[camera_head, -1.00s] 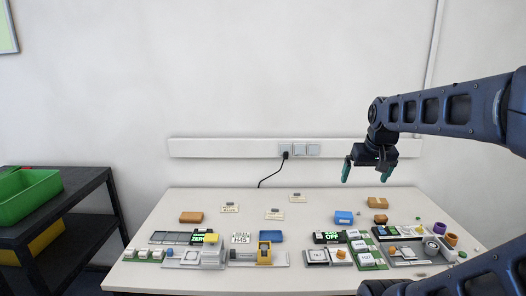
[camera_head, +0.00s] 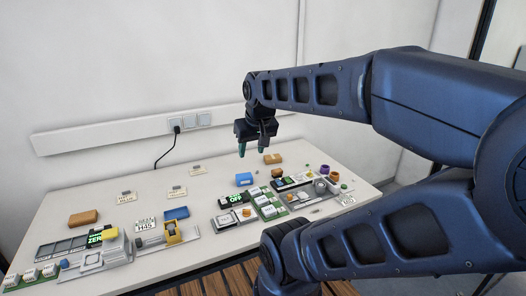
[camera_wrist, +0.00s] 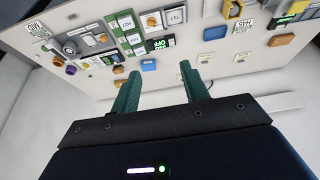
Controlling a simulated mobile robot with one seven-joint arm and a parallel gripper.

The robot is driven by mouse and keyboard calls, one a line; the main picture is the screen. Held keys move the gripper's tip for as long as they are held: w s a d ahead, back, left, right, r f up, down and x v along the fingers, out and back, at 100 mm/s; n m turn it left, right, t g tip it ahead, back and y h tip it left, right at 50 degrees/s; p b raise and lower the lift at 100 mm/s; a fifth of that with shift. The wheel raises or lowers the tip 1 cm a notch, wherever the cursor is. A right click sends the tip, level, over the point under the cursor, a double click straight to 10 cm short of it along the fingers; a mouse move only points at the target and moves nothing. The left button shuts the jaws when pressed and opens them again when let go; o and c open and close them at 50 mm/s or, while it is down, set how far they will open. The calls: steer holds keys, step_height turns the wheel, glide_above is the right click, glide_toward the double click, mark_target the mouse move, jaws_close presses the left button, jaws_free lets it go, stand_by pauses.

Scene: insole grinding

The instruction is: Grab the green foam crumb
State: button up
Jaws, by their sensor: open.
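A small green piece (camera_head: 343,186), which looks like the green foam crumb, lies on the right part of the white table (camera_head: 120,218) in the head view, near the purple and orange rings. It is too small to tell its shape, and I cannot pick it out surely in the wrist view. My gripper (camera_head: 254,149) hangs above the back of the table, left of the green piece and well apart from it. In the wrist view my gripper (camera_wrist: 160,76) shows two green fingers spread apart with nothing between them.
A blue block (camera_head: 244,179) and an orange-brown block (camera_head: 272,158) lie below my gripper. A purple ring (camera_head: 335,177) and an orange ring (camera_head: 324,169) stand at the right. Several devices and labelled boxes line the front. The table's back left is mostly clear.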

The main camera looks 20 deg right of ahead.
steer(key=shift+w, duration=0.1)
steer(key=w+d+f+m+g, duration=0.1)
steer(key=w+d+m, duration=0.2)
steer(key=w+d, duration=0.45)
steer(key=w+d+f+m, duration=0.2)
steer(key=w+d+m, duration=0.2)
steer(key=w, duration=0.7)
steer(key=w+d+f+m+g, duration=0.1)
steer(key=w+d+m, duration=0.2)
steer(key=w+d, duration=0.45)
steer(key=m+g+h, duration=0.3)
steer(key=m+h, duration=0.2)
steer(key=m, duration=0.4)
glide_above(307, 164)
steer(key=a, duration=0.3)
steer(key=f, duration=3)
steer(key=shift+w+f, duration=0.2)
steer(key=shift+f, duration=0.05)
steer(key=shift+x, duration=2.55)
steer(key=shift+s+d, duration=0.1)
jaws_close()
